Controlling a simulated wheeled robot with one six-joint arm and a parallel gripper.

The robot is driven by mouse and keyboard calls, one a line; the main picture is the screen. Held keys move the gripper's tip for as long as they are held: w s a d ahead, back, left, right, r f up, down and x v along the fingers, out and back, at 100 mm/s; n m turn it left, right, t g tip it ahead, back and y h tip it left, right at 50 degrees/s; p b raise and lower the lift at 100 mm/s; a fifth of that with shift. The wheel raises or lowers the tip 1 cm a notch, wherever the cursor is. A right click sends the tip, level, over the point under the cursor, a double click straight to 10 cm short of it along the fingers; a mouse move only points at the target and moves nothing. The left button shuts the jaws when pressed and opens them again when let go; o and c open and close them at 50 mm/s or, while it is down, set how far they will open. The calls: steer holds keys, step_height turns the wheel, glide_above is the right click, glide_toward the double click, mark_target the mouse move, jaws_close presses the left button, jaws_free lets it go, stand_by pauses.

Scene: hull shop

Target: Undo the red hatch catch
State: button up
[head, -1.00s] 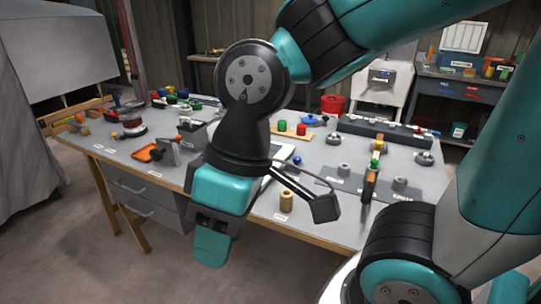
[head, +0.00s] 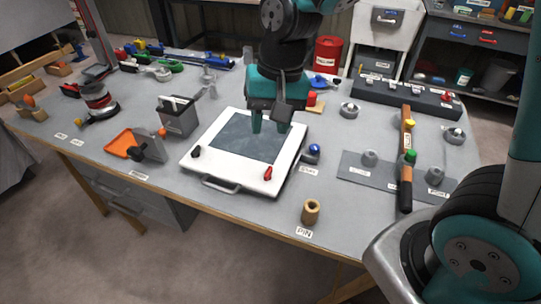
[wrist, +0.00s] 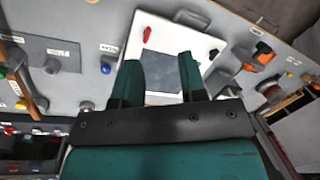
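The hatch (head: 213,179) is a white panel with a dark grey inset and a handle at its front edge, lying on the workbench. The red catch (head: 268,173) is at its front right corner in the head view; it also shows in the wrist view (wrist: 147,34). A black catch (head: 196,152) is at the front left corner. My gripper (head: 270,126) is above the back right part of the hatch, pointing down. In the wrist view its two teal fingers (wrist: 162,82) are apart with nothing between them. It is clear of the red catch.
A blue knob (head: 313,152) stands just right of the hatch. A wooden pin (head: 311,211) stands near the front edge. An orange tray (head: 124,144) and a grey box (head: 178,117) are left. A grey plate (head: 352,172) with several knobs is right.

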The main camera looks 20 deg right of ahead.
mark_target(268, 171)
steer(key=w+d+f+m+h+p, duration=0.2)
steer(key=w+d+f+m, duration=0.1)
steer(key=w+f+m, duration=0.4)
steer(key=shift+n, duration=0.3)
steer(key=f+p, duration=0.1)
steer(key=f, duration=0.4)
steer(key=f+p, duration=0.1)
steer(key=f, duration=0.4)
steer(key=f+p, duration=0.1)
steer(key=f, duration=0.4)
steer(key=shift+w+f, duration=0.2)
steer(key=shift+w, duration=0.15)
jaws_close()
